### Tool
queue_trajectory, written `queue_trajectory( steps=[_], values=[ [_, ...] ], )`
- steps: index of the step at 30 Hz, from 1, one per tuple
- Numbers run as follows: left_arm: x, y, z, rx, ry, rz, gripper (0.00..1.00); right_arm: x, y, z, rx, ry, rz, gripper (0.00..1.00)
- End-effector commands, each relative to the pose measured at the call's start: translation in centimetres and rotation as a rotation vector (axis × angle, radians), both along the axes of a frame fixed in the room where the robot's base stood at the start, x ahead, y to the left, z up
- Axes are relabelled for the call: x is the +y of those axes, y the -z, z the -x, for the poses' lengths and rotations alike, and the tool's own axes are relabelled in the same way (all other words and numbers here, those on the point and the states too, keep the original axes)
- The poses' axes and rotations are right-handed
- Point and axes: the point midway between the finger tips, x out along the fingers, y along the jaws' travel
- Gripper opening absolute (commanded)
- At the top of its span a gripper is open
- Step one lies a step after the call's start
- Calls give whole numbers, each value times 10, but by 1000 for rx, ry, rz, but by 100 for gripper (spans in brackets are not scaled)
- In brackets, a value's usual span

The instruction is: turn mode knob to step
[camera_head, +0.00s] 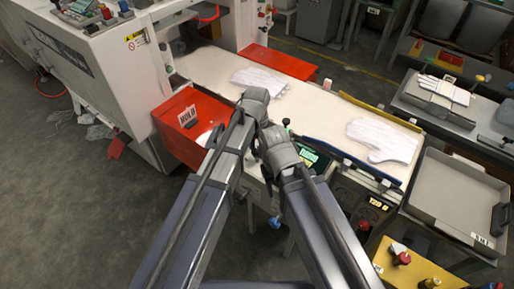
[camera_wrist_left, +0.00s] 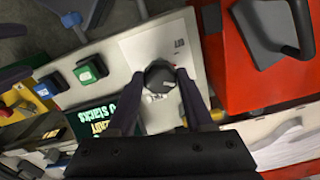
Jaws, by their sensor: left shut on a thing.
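The mode knob (camera_wrist_left: 158,70), dark and round, stands on a pale plate (camera_wrist_left: 135,48) of the control panel in the left wrist view. Small labels sit beside it, too small to read surely; a small reddish mark shows near its edge. My left gripper (camera_wrist_left: 161,77) is shut on the knob, one finger at each side. In the head view, my arm covers the knob and the fingertips; part of the panel's green screen (camera_head: 309,157) shows just right of the wrist. My right gripper does not show.
Beside the knob are the lit screen (camera_wrist_left: 103,118), a green button (camera_wrist_left: 90,70) and a blue button (camera_wrist_left: 70,19). White gloves (camera_head: 382,138) lie on the belt behind. A grey tray (camera_head: 432,222) is at right.

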Motion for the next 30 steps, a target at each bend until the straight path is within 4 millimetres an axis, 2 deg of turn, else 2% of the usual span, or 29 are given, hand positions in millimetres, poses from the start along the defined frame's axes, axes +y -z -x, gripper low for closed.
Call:
queue_trajectory(
  steps=[12, 30],
  values=[
    [0, 0, 0, 0, 261, 0, 0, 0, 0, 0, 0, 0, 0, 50],
    [0, 0, -1, 1, 343, 1, 0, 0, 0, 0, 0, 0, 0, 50]
  ],
)
